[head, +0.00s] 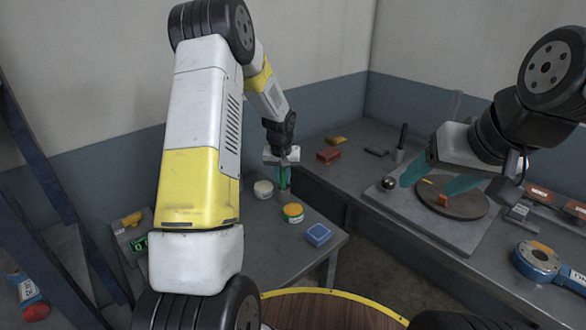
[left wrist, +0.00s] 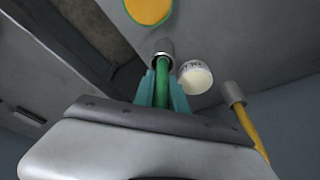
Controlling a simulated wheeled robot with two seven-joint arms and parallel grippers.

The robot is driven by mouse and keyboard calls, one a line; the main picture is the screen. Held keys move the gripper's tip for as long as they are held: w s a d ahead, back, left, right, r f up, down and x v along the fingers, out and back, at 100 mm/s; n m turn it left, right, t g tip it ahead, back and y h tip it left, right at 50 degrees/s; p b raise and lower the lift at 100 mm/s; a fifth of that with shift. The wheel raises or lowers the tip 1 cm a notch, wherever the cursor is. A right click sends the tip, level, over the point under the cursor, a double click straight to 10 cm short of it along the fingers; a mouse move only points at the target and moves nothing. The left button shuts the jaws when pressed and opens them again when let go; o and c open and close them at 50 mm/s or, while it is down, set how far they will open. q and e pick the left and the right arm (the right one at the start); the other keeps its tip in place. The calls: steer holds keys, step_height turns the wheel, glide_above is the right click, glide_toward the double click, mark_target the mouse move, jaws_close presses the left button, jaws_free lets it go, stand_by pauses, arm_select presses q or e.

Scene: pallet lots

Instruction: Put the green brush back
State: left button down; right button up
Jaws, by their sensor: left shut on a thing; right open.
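My left gripper (head: 284,181) is shut on the green brush (left wrist: 163,95), over the left table. In the left wrist view the brush's green handle stands between the teal fingers. Its far end is at the mouth of a grey metal cup (left wrist: 163,47); how deep it sits inside I cannot tell. A second grey cup (left wrist: 233,93) holds a yellow-handled brush (left wrist: 250,127). My right gripper (head: 432,180) is open and empty above the round dark turntable (head: 468,206) on the right table.
Near the left gripper stand a white tin (head: 263,189), a yellow tin with a green rim (head: 293,211) and a blue box (head: 318,235). A red block (head: 328,155) and a cup with a dark handle (head: 398,155) stand farther back. A blue ring-shaped device (head: 537,258) is at right.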

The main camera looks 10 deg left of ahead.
arm_select(q)
steer(key=shift+f, duration=0.1)
steer(key=c, duration=1.3)
jaws_free()
steer(key=shift+c, duration=0.2)
steer(key=s+d+r+t, duration=0.1)
steer(key=s+r, duration=0.7)
steer(key=r, duration=0.4)
steer(key=s+d+r, duration=0.1)
steer(key=s+r, duration=0.7)
steer(key=r, duration=0.4)
steer(key=s+d+r+m+t+h, duration=0.1)
steer(key=s, duration=0.8)
steer(key=s+d+r+m+t+h, duration=0.1)
steer(key=s+d+r, duration=0.1)
steer(key=s, duration=0.7)
steer(key=shift+h, duration=0.3)
